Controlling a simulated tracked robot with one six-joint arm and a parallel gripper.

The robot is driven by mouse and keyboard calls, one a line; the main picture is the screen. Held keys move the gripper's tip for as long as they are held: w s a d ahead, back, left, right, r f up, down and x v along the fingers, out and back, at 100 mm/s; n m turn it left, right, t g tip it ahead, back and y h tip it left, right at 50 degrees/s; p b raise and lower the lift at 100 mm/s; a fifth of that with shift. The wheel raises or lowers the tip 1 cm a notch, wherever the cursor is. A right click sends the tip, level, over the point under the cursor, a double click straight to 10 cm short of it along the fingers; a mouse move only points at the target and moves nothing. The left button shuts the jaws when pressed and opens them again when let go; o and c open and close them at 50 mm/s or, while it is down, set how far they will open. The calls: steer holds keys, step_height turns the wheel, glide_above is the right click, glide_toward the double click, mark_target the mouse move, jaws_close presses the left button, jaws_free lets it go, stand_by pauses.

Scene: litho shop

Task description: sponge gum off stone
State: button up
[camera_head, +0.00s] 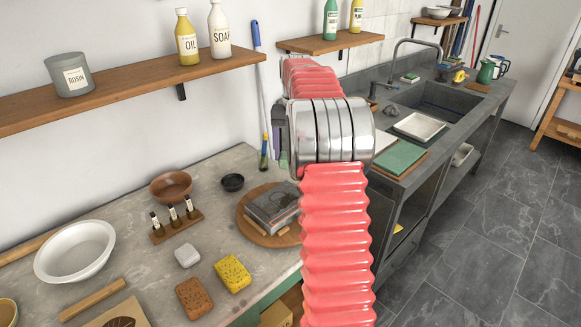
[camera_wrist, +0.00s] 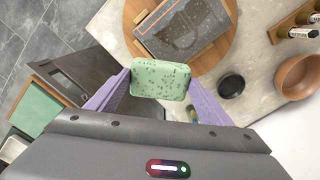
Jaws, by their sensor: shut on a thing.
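My gripper (camera_wrist: 160,92) is shut on a speckled green sponge (camera_wrist: 163,78), which sits between its two purple fingers in the wrist view. In the head view my arm hides most of the gripper; a purple finger shows at its left side. The grey stone (camera_wrist: 187,28) bears a dark drawing and lies on a round wooden board (camera_wrist: 226,57). In the head view the stone (camera_head: 271,205) is on the board (camera_head: 250,232) below and left of the gripper. The sponge appears above the counter, near the stone's edge; I cannot tell the exact gap.
Yellow (camera_head: 233,273) and brown (camera_head: 194,298) sponges, a white block (camera_head: 188,257), a rack of small bottles (camera_head: 178,226), a brown bowl (camera_head: 171,186), a black dish (camera_head: 232,183) and a white basin (camera_head: 76,251) stand on the counter. Shelves (camera_head: 130,92) hang above. A sink (camera_head: 440,100) is at right.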

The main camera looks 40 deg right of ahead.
steer(key=shift+w+a, duration=0.1)
steer(key=shift+a, duration=0.05)
steer(key=shift+n, duration=0.4)
steer(key=a+r, duration=0.1)
steer(key=a, duration=0.1)
steer(key=a+r, duration=0.1)
steer(key=r, duration=0.1)
steer(key=shift+w+a+r, duration=0.2)
steer(key=shift+a+r, duration=0.1)
steer(key=shift+a, duration=0.1)
steer(key=s+a+f, duration=0.3)
steer(key=s+a, duration=0.6)
steer(key=a, duration=0.4)
steer(key=shift+s+a+f+m, duration=0.15)
steer(key=shift+a+f+m, duration=0.15)
steer(key=shift+f+m, duration=0.1)
